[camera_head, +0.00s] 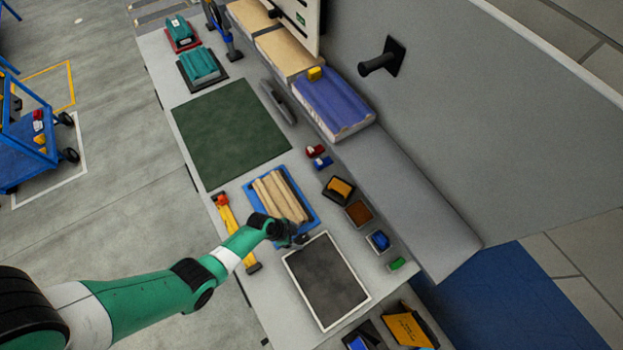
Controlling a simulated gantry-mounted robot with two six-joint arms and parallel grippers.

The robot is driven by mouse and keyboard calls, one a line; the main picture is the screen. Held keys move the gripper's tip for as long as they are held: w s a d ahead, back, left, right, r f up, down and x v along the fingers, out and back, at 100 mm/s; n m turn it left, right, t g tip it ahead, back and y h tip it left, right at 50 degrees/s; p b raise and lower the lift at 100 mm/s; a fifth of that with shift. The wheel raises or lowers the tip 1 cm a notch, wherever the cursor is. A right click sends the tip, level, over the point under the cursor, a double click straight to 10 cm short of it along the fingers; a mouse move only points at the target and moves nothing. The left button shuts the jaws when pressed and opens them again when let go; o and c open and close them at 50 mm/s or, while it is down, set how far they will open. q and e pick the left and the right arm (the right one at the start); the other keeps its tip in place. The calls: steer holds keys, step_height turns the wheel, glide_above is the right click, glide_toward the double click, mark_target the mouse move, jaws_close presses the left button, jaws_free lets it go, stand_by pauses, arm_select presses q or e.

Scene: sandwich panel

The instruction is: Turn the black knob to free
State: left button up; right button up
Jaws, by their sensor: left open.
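A black knob-like piece (378,63) sticks out from a square black plate on the grey wall at the upper right. It is the likeliest black knob in view; its turn position and any marking cannot be read. My left gripper (301,240) is low over the table, between the blue tray with tan rolls and the dark framed mat. It is far from the knob and apart from it. The gripper is small and dark here; it is open, and nothing shows held in it. My right gripper is not in view.
A blue tray (314,216) with tan rolls and a dark framed mat (327,281) lie beside my left gripper. A yellow level-like tool (228,215) lies at the table's left edge. Small coloured blocks and boxes line the right side. The green mat (230,132) is bare.

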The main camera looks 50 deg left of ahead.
mark_target(302, 239)
arm_select(q)
steer(key=b+x, duration=0.1)
steer(key=x, duration=0.1)
steer(key=shift+f, duration=0.3)
steer(key=shift+c, duration=0.3)
jaws_close()
